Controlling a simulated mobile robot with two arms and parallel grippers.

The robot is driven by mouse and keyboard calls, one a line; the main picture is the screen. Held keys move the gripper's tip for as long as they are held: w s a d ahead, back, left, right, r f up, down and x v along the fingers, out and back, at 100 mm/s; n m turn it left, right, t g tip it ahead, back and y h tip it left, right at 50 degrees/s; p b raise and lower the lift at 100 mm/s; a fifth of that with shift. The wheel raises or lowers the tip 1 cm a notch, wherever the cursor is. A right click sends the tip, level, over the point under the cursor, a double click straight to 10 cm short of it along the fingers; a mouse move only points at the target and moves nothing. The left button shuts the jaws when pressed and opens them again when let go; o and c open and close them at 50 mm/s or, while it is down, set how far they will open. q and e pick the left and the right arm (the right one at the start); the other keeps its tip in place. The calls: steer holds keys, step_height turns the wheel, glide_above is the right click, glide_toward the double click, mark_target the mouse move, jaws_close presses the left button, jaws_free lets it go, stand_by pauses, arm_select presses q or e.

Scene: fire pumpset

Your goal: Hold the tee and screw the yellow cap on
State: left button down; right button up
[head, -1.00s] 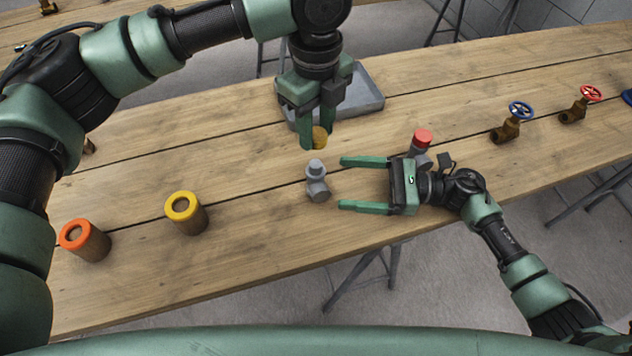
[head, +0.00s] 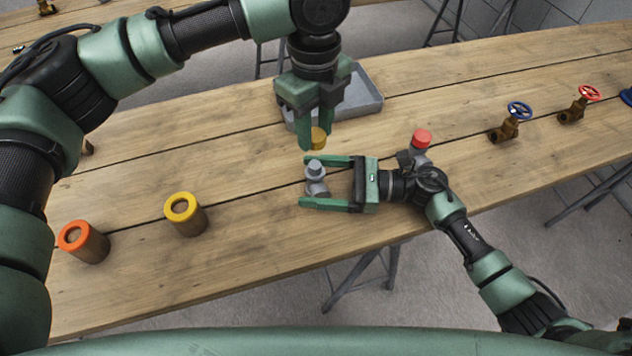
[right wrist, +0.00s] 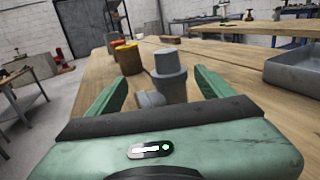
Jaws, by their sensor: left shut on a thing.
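The grey tee (head: 317,187) stands on the wooden table, its round top outlet pointing up and uncapped. My right gripper (head: 305,181) is open, with one finger on each side of the tee. In the right wrist view the tee (right wrist: 168,75) stands between the spread fingers, with gaps visible on both sides. My left gripper (head: 315,139) points down and is shut on the yellow cap (head: 319,138), a dull golden disc held above and just behind the tee. The fingers hide part of the cap.
A yellow-rimmed brown cylinder (head: 186,214) and an orange-rimmed one (head: 84,242) stand at the left. A grey tray (head: 368,88) lies behind my left gripper. A red-capped grey fitting (head: 421,140) stands close behind my right wrist. Blue-wheel (head: 512,120) and red-wheel (head: 580,103) valves stand farther right.

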jaws_close()
arm_select(q)
glide_above(315, 164)
steer(key=shift+f, duration=2.5)
steer(key=shift+f, duration=0.9)
steer(key=shift+f, duration=0.6)
